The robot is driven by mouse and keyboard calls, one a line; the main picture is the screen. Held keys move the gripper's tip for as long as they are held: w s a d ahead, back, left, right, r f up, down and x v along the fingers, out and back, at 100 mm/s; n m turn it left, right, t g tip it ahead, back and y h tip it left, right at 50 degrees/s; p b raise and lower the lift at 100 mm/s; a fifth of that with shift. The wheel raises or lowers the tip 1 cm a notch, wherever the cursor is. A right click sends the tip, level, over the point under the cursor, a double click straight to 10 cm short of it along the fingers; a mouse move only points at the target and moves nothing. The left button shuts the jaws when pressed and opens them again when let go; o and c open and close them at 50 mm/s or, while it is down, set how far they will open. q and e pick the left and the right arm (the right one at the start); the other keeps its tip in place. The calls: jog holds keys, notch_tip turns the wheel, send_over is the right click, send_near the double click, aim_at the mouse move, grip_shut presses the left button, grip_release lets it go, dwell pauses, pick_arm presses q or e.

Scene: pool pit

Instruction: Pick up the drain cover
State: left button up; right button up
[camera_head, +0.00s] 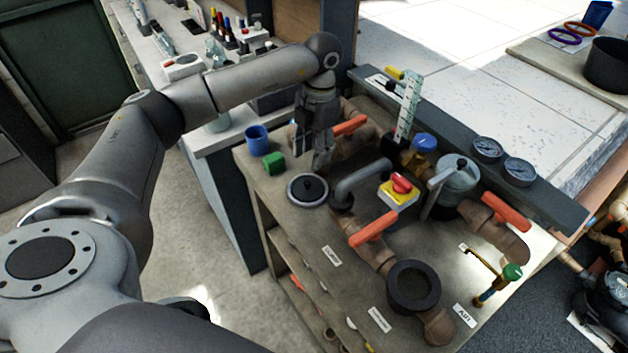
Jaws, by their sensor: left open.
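Whether a fingertip touches the disc cannot be told. My right gripper is not in view.
A blue cup (256,139) and a green block (274,163) stand left of the disc. A grey bent pipe (360,181) rises close on its right. A red button on a yellow box (398,191), orange-handled valves (373,229) and an open dark ring (413,287) stand farther right.

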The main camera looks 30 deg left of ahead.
aim_at(308, 182)
pick_arm(q)
jog(key=f, duration=0.1)
jog(key=s+f, duration=0.1)
jog(key=shift+s+a+f+p, duration=0.1)
jog(key=shift+s+f+p, duration=0.15)
jog(key=shift+f+p, duration=0.1)
jog(key=shift+f, duration=0.25)
notch_tip(308, 182, down, 4)
jog(key=p, duration=0.2)
jog(key=shift+f+p, duration=0.2)
jog(key=shift+p, duration=0.15)
jog(key=shift+s+f, duration=0.1)
jog(key=shift+f, duration=0.2)
jog(key=shift+c, duration=0.6)
grip_shut()
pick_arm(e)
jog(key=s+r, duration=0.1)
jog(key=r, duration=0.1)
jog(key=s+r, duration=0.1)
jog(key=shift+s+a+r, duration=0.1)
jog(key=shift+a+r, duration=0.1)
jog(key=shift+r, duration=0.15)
